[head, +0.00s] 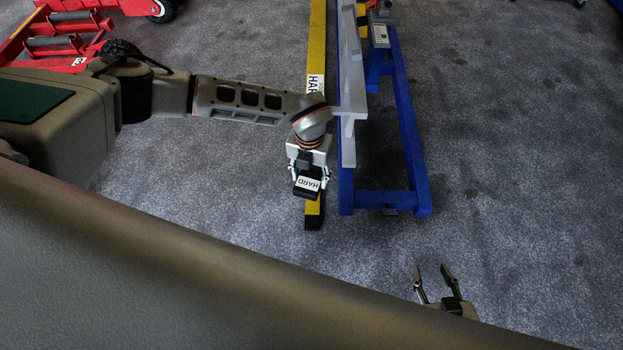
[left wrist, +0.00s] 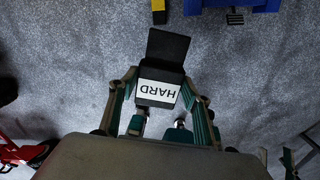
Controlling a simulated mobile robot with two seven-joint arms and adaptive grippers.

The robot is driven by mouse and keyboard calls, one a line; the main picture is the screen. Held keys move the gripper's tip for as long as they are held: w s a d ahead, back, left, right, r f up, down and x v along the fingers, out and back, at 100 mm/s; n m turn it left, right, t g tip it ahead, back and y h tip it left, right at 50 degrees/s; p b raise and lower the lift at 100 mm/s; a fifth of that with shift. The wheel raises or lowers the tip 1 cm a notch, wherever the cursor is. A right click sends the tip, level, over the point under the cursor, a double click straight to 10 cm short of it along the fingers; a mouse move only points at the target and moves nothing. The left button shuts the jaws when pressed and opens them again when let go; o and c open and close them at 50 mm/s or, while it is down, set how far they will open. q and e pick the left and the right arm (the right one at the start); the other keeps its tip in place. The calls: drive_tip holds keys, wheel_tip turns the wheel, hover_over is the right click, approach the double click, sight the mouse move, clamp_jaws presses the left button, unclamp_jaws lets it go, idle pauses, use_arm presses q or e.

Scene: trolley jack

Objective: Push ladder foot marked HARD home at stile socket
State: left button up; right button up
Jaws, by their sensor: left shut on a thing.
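The ladder foot, a black block with a white HARD label (head: 306,184), is held in my left gripper (head: 309,179). The left wrist view shows the foot (left wrist: 168,48) between both fingers, its black end pointing away from the wrist. A yellow stile (head: 318,45) with its own HARD label runs down the head view, partly hidden by my left arm. Its near end (head: 313,223) is dark, just beyond the held foot in the picture; the socket opening cannot be made out. The stile end (left wrist: 158,6) also shows in the left wrist view, apart from the foot. My right gripper (head: 433,269) is open and empty.
A blue frame (head: 405,120) stands right of the stile, with a grey rail (head: 350,65) along its left side. Red equipment with rollers (head: 62,43) is at the upper left. Grey carpet is clear to the right and around the stile's near end.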

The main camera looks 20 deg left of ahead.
use_arm(q)
drive_tip(key=n, duration=0.1)
drive_tip(key=f+n, duration=0.1)
drive_tip(key=n, duration=0.1)
drive_tip(key=shift+d+f, duration=0.2)
drive_tip(key=shift+f, duration=0.1)
